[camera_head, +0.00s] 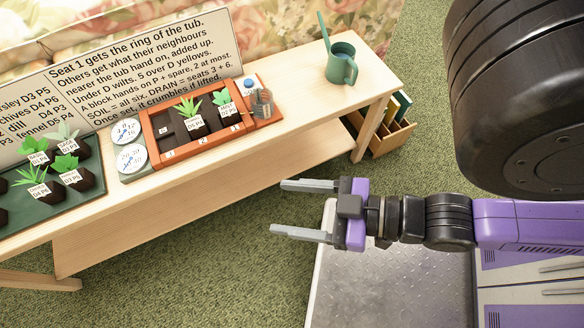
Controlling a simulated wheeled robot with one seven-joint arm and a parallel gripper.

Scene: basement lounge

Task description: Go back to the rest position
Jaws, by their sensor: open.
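My gripper (305,209) is open, its two grey fingers pointing left with nothing between them. It hangs over the green carpet and the near left part of a grey metal top, in front of the wooden bench (250,170). It is apart from everything on the bench. My purple and black arm reaches in from the right, and a large black arm part fills the upper right.
On the bench stand an orange planter (148,139) with labelled plants, a green tray (98,186) with several plants, a teal watering can (341,66), two white discs (131,158) and a text sign (150,60). A wooden crate (388,140) sits on the carpet (190,285).

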